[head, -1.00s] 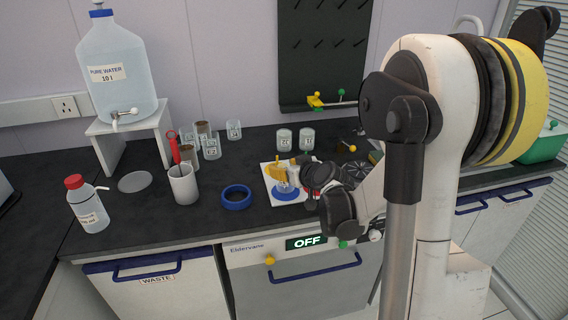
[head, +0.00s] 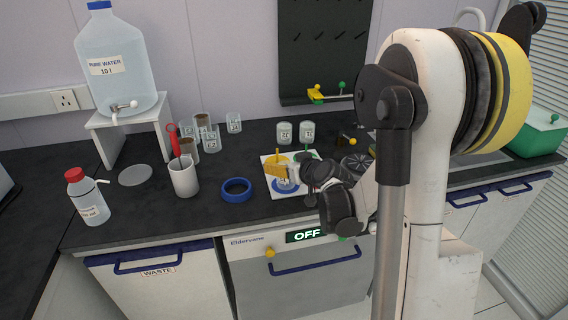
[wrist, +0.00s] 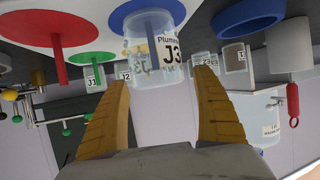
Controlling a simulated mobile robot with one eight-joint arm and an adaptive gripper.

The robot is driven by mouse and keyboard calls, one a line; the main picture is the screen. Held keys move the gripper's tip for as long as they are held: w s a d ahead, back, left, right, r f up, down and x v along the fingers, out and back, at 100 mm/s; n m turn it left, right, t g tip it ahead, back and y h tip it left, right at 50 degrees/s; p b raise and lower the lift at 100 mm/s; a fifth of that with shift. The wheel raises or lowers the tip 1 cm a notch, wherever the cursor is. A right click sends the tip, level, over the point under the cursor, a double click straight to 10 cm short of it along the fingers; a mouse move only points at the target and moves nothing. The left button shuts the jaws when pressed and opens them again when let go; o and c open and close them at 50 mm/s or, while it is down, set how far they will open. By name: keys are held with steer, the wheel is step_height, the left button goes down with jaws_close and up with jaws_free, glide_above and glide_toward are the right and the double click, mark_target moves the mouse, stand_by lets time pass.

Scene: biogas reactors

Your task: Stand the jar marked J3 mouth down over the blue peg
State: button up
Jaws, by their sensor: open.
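The jar marked J3 (wrist: 155,48) is clear and stands mouth down on the blue disc (wrist: 147,14) of the blue peg, with the peg showing inside it. The wrist view is upside down, so the mouth is at the top there. In the head view the jar is small and partly hidden by my gripper, above the blue disc (head: 285,187). My gripper (wrist: 161,78) is open. Its two yellow fingers lie on either side of the jar's base end, with gaps showing. I cannot tell whether either finger touches it.
A red peg (wrist: 58,42) and a green peg (wrist: 92,62) share the white board. Two jars (head: 284,133) stand behind it. A blue ring (head: 236,190), a white cup (head: 184,177) and several jars (head: 211,138) are to the left. Counter in front of the ring is clear.

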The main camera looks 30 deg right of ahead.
steer(key=v, duration=1.2)
steer(key=s+a+g+y, duration=0.2)
steer(key=s+a+g, duration=0.35)
steer(key=a, duration=0.85)
steer(key=s+a+h, duration=0.1)
steer(key=s+a, duration=0.3)
steer(key=s, duration=0.7)
steer(key=shift+s+g+h, duration=0.35)
steer(key=shift+s+h, duration=0.05)
steer(key=shift+d, duration=0.1)
